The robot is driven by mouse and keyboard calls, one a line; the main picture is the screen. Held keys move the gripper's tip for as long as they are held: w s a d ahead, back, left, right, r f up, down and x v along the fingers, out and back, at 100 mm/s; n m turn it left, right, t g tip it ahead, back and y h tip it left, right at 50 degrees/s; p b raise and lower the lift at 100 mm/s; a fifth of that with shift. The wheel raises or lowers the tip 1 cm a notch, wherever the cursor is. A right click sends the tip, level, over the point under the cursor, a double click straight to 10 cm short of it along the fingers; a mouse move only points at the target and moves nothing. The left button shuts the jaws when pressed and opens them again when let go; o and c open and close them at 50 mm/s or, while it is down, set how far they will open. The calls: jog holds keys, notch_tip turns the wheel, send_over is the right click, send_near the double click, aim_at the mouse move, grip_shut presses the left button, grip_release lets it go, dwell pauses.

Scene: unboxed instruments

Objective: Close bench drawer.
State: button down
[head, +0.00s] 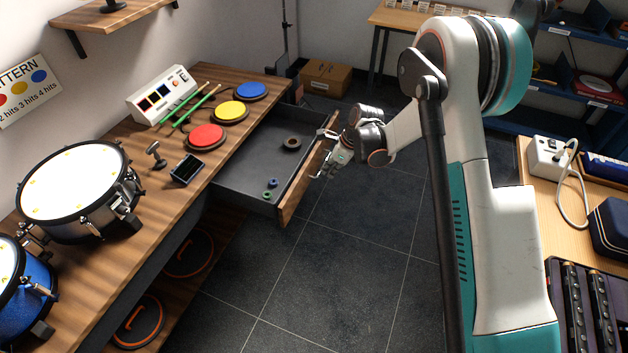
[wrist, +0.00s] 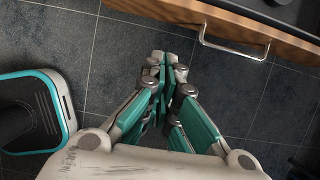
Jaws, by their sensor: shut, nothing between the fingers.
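The bench drawer (head: 240,165) is pulled out from the wooden bench, with its dark grey inside showing. Its wooden front (head: 308,168) faces my arm and also shows at the top of the wrist view (wrist: 190,12). A metal bar handle (wrist: 234,48) sticks out from that front. My gripper (head: 322,172) is shut and empty just outside the drawer front. In the wrist view my fingertips (wrist: 164,58) lie left of the handle, below the front's edge. They look apart from the handle; I cannot tell whether they touch the front.
The drawer holds a dark ring (head: 291,144) and small green and blue pieces (head: 269,189). On the bench (head: 130,235) are a drum (head: 75,185), coloured pads (head: 206,137) and a control box (head: 162,94). Open tiled floor (head: 340,260) lies below the drawer. A second table (head: 570,215) stands right.

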jog(key=w+a+f+b, duration=0.2)
jog(key=a+f+b, duration=0.3)
jog(key=a+f, duration=0.2)
jog(key=shift+w+a+f, duration=0.15)
jog(key=shift+w+f, duration=0.2)
jog(key=shift+f, duration=1)
